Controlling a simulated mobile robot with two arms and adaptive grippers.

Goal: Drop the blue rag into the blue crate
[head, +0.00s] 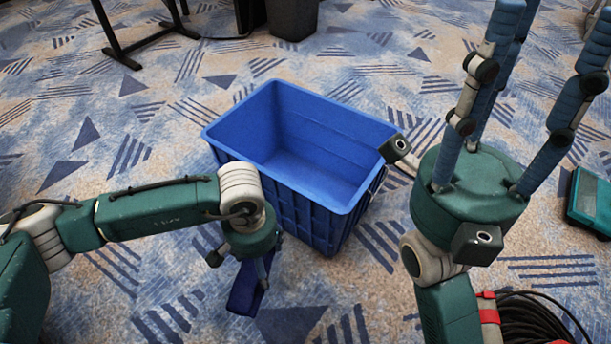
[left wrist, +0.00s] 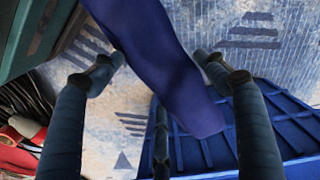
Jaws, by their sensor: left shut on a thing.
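The blue crate (head: 222,138) stands upright on the carpet in the middle of the head view, and its inside looks empty. My left gripper (head: 262,272) is in front of the crate's near left side, low and outside it. It is shut on the dark blue rag (head: 243,291), which hangs below it. In the left wrist view the rag (left wrist: 165,62) passes between the fingers of the left gripper (left wrist: 162,72), and the crate's ribbed side (left wrist: 285,125) shows at lower right. My right gripper (head: 545,45) is right of the crate, fingers spread upward, open and empty.
A green case (head: 590,200) lies at the right edge, and a coil of dark cable (head: 530,318) lies at the bottom right. A dark bin (head: 293,18) and a black stand (head: 125,50) are at the back. The carpet left of the crate is clear.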

